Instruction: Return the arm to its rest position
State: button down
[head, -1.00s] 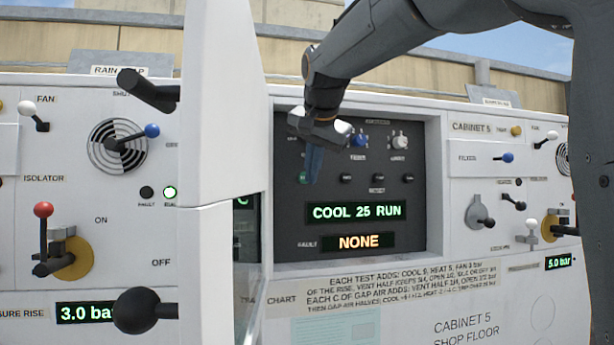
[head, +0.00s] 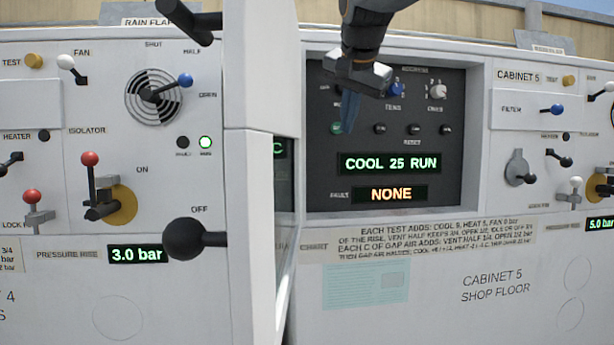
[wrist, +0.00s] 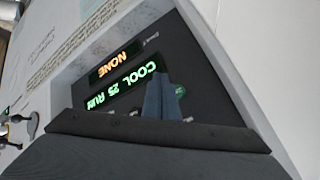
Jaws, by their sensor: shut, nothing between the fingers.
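My gripper (head: 349,112) is in front of the recessed dark control panel (head: 322,178) in the head view. Its bluish fingers are together and hold nothing. They point down, over the panel's upper left part, beside a green button (head: 336,128). I cannot tell whether they touch the panel. My arm comes down from the top of the picture. In the wrist view, the shut fingers (wrist: 162,98) show against the panel, close to its lit display (wrist: 122,91). The display reads COOL 25 RUN, and the lower one (head: 391,194) reads NONE.
An open white door (head: 262,80) stands out left of the panel, with a black ball handle (head: 186,239) near it. Left are a vent dial (head: 154,97) and a red-knobbed isolator lever (head: 90,160). Cabinet 5's levers (head: 520,168) are on the right. Sky and wall lie above.

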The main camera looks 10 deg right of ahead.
jog(key=s+f+n+g, duration=0.2)
jog(key=s+f, duration=0.1)
jog(key=f, duration=1.2)
jog(key=s+f+n+g, duration=0.2)
jog(key=f+n, duration=0.1)
jog(key=f, duration=1.3)
jog(key=s+f+n+g+y+b, duration=0.1)
jog(key=s+f+n+g, duration=0.2)
jog(key=s+f, duration=1.5)
notch_tip(320, 180, down, 3)
jog(key=shift+f+n, duration=0.1)
jog(key=shift+n, duration=0.2)
jog(key=shift+s+d, duration=0.1)
jog(key=shift+d, duration=0.05)
